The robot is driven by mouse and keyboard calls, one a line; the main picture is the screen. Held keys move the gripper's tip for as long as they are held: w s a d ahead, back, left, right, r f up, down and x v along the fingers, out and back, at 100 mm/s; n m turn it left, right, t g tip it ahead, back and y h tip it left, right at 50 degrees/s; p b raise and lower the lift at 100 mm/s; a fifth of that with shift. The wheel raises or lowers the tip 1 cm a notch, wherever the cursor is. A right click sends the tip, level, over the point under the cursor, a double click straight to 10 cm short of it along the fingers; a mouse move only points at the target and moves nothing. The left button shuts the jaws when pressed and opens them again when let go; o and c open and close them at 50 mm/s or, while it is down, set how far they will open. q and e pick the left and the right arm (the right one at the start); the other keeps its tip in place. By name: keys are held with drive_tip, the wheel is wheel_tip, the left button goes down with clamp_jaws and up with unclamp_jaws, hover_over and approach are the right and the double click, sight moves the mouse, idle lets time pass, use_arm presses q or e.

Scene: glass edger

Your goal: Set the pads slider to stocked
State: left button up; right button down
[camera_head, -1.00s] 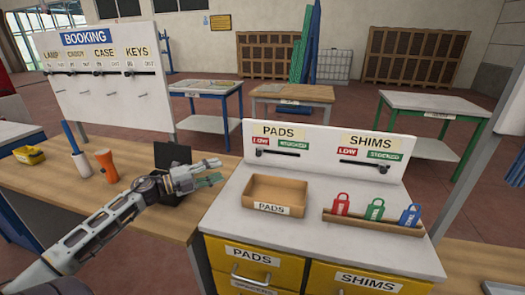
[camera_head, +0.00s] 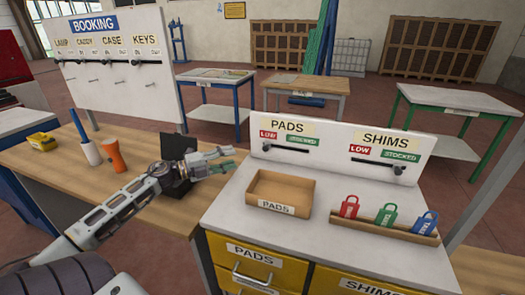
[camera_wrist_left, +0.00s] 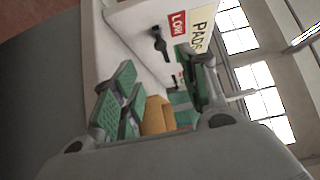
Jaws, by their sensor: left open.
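The pads slider (camera_head: 287,149) is a dark bar on the white upright panel, under the PADS sign (camera_head: 287,126), with a red LOW label and a green STOCKED label above it. Its knob (camera_head: 267,148) sits at the left end, on the LOW side. In the left wrist view the knob (camera_wrist_left: 160,43) shows beside the red LOW label. My left gripper (camera_head: 230,161) is open and empty, left of the panel and apart from the slider. In the left wrist view its green-padded fingers (camera_wrist_left: 165,68) are spread, with the panel beyond them.
The shims slider (camera_head: 377,163) is right on the same panel, its knob at the STOCKED end. A PADS tray (camera_head: 253,200) and a rack (camera_head: 380,231) of colored tags stand on the counter.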

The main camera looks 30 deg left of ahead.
sight(264, 149)
use_arm(q)
drive_tip(key=shift+x, duration=2)
drive_tip(key=shift+w+d+r, duration=0.1)
drive_tip(key=shift+w+d, duration=0.2)
drive_tip(key=shift+w, duration=0.15)
drive_tip(key=shift+x, duration=1.2)
drive_tip(key=shift+w+d, duration=0.3)
drive_tip(key=shift+w, duration=0.3)
drive_tip(key=shift+x, duration=1.25)
drive_tip(key=shift+w+d, duration=0.3)
drive_tip(key=shift+w, duration=0.25)
drive_tip(key=shift+w+d+p, duration=0.25)
drive_tip(key=shift+w+p, duration=0.05)
drive_tip(key=shift+w, duration=0.15)
use_arm(e)
drive_tip(key=shift+s+a+r, duration=0.3)
